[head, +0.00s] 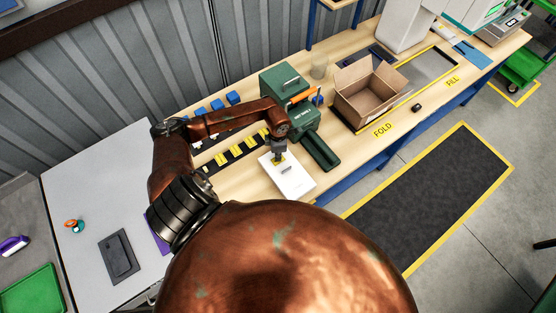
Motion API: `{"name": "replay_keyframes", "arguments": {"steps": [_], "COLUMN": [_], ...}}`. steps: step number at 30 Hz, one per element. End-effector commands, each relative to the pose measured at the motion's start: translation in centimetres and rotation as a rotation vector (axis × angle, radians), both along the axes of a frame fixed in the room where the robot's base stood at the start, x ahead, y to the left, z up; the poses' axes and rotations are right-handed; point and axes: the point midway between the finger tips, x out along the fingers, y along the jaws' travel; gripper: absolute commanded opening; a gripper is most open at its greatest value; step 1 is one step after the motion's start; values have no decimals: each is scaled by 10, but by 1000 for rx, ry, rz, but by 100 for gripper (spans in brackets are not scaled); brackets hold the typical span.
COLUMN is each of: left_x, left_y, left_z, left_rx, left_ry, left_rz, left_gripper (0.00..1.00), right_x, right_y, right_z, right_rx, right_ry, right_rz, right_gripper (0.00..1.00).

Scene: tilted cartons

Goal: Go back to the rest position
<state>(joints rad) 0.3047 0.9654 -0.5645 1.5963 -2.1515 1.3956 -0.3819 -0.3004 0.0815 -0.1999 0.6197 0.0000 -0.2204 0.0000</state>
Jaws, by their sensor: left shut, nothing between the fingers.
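My left arm comes in from the left and reaches over the wooden bench (237,181). My left gripper (280,159) points down at its end, just above or touching a white flat item (287,179) on the bench; the exact gap cannot be told. The gripper is shut with nothing in it. The white item has a small dark mark on its face. My right gripper is not in view. A large copper-coloured part of my own body hides the bottom middle of the view.
A green machine (289,101) stands right behind the gripper. An open carton (371,91) sits to its right. A grey table (88,206) stands at left. A dark floor mat (432,205) is clear.

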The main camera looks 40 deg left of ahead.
Motion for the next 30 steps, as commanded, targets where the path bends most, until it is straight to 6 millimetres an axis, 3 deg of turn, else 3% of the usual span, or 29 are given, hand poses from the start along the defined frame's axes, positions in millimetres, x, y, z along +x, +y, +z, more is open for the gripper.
{"name": "replay_keyframes", "arguments": {"steps": [21,30], "left_x": [0,0], "left_y": [0,1], "left_z": [-6,16], "left_rx": [0,2], "left_ry": [0,-1], "left_rz": [0,0], "left_gripper": [0,0], "right_x": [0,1], "right_y": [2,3], "right_z": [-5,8], "right_rx": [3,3], "right_ry": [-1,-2], "right_rz": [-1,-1], "right_gripper": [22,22]}}
